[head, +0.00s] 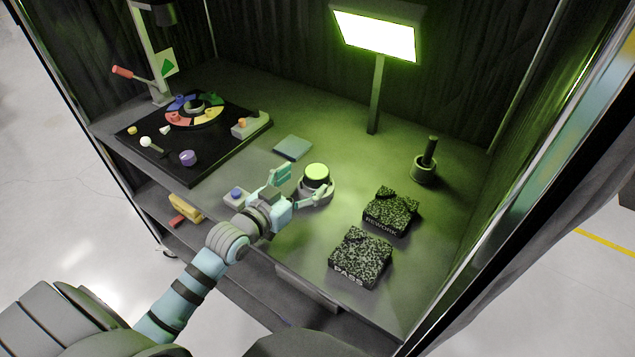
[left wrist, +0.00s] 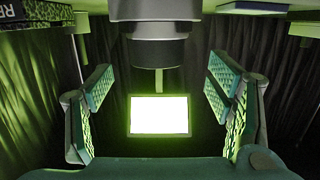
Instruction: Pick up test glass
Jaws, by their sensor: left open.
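A round piece with a bright green top (head: 316,174) sits on a low grey round stand (head: 314,193) in the middle of the bench. It may be the test glass; I cannot tell for certain. My left gripper (head: 303,184) is open and empty, with its fingers spread at the near side of this piece. In the left wrist view a grey cylinder (left wrist: 152,52) shows at top centre, between the open fingers (left wrist: 160,82) with gaps on both sides. A flat pale square plate (head: 293,147) lies on the bench behind the gripper. My right gripper is not seen.
Speckled blocks marked PASS (head: 360,257) and REWORK (head: 390,211) lie to the right, with a dark post (head: 426,165) behind. A bright panel lamp (head: 377,37) stands at the back. A small box with a blue button (head: 236,195) is left of the gripper. A black board (head: 170,158) fills the left.

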